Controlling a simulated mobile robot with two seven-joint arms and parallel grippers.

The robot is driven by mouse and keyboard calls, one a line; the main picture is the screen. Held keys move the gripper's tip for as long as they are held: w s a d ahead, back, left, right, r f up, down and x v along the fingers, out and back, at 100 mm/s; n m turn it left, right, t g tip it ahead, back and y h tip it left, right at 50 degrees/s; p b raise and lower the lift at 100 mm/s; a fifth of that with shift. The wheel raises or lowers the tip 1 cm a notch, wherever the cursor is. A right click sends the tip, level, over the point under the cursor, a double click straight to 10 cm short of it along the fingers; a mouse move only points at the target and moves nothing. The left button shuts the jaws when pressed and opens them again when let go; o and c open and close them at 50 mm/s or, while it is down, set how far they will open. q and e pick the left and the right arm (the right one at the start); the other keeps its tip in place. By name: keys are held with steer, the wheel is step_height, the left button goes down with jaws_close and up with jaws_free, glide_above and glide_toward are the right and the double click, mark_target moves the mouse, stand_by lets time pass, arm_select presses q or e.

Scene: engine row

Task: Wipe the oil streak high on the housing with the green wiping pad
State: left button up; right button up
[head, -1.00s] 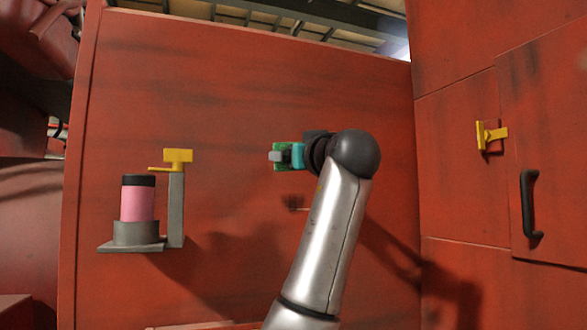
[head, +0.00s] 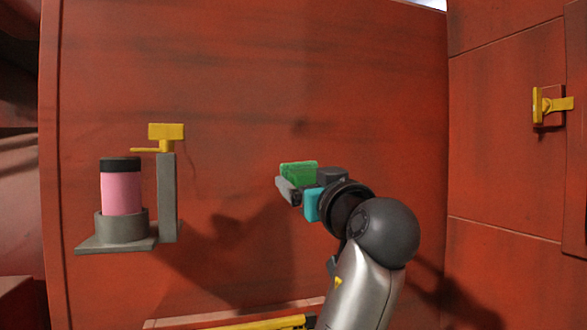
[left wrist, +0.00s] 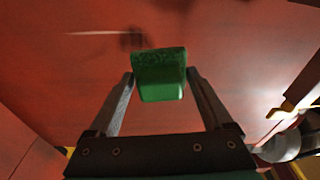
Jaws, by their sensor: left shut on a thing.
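The green wiping pad (head: 299,172) is between the fingers of my left gripper (head: 303,182), which is shut on it in front of the red housing (head: 240,90). In the left wrist view the pad (left wrist: 160,75) sits between both fingertips (left wrist: 161,80), with the red panel behind it. A dark smudge (left wrist: 130,39), possibly the oil streak, shows just beyond the pad's upper left corner. In the head view a faint dark patch (head: 300,127) lies above the pad; I cannot tell whether it is oil or shadow. Contact between pad and panel is unclear. My right gripper is not in view.
A pink cylinder with a black top (head: 121,187) stands on a grey bracket (head: 167,200) at left, with a yellow handle (head: 166,131) above. Another yellow handle (head: 550,104) sits on the right wall. A yellow bar (head: 262,323) lies low. The panel between is clear.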

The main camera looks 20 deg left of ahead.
arm_select(q)
steer(key=shift+w+a+r, duration=0.1)
steer(key=shift+w+a, duration=0.3)
steer(key=shift+w, duration=0.15)
steer(key=x, duration=0.1)
steer(key=p+x, duration=0.1)
steer(key=shift+w+a, duration=0.25)
steer(key=shift+w, duration=0.05)
steer(key=shift+w+a+f+p, duration=0.2)
steer(key=shift+w+a+p, duration=0.15)
steer(key=shift+w, duration=0.25)
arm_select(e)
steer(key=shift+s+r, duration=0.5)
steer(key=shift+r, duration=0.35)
arm_select(q)
steer(key=shift+x, duration=1.05)
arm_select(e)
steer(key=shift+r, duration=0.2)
arm_select(q)
steer(key=shift+f, duration=0.15)
steer(key=w+d+p, duration=0.1)
steer(key=w+d, duration=0.3)
steer(key=d, duration=0.2)
steer(key=shift+w+d, duration=0.25)
steer(key=shift+d, duration=0.1)
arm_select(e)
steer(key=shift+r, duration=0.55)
